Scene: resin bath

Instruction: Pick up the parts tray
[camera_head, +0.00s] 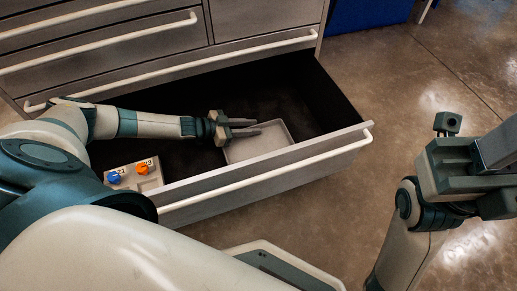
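A pale, shallow, empty-looking tray (262,150) lies in the open drawer, right of its middle. My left gripper (258,128) reaches into the drawer from the left, over the far left part of this tray. Its two dark fingers point right with a narrow gap between them, and nothing shows in the gap. I cannot tell whether they touch the tray. A second pale holder (151,183) at the drawer's near left carries a blue knob (115,177) and an orange knob (142,168). My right gripper (447,135) is at the right, outside the drawer; its fingers are unclear.
The drawer's front panel (270,175) with its long pale handle stands between my body and the drawer's inside. The metal cabinet (120,50) with shut drawers rises behind. A blue object (370,12) stands at the back. The floor at the right is clear.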

